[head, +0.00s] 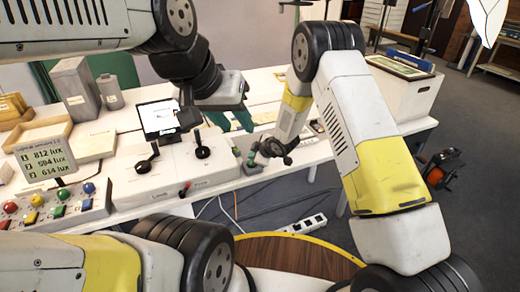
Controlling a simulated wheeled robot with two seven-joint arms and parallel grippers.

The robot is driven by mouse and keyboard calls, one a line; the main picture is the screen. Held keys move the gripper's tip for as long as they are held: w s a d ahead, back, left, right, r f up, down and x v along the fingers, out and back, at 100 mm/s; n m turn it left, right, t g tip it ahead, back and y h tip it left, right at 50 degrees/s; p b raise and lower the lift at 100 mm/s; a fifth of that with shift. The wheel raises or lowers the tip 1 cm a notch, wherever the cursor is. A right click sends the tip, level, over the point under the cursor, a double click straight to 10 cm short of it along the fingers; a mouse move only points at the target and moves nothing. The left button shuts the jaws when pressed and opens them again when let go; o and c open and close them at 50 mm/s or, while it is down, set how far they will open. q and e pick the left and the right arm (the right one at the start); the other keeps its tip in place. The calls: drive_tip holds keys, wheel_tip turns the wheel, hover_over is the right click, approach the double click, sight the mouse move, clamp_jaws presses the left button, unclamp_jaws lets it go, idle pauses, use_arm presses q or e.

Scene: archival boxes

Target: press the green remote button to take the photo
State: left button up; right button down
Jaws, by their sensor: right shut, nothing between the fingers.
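I cannot tell which green control is the remote button. My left gripper (231,121) is over the middle of the table, pointing down, its green fingers apart with nothing visible between them. My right gripper (247,160) is shut and empty, low at the table's front edge beside a small grey item; its wrist hides part of what lies there.
A lux display sign (48,160) stands behind the panel. Grey boxes (77,88) stand back left, a white carton (402,92) at right. A power strip (303,224) lies on the floor.

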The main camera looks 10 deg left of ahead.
drive_tip(key=shift+f, duration=0.65)
idle(0.7)
idle(0.3)
drive_tip(key=shift+r, duration=0.9)
drive_tip(key=shift+r, duration=2.55)
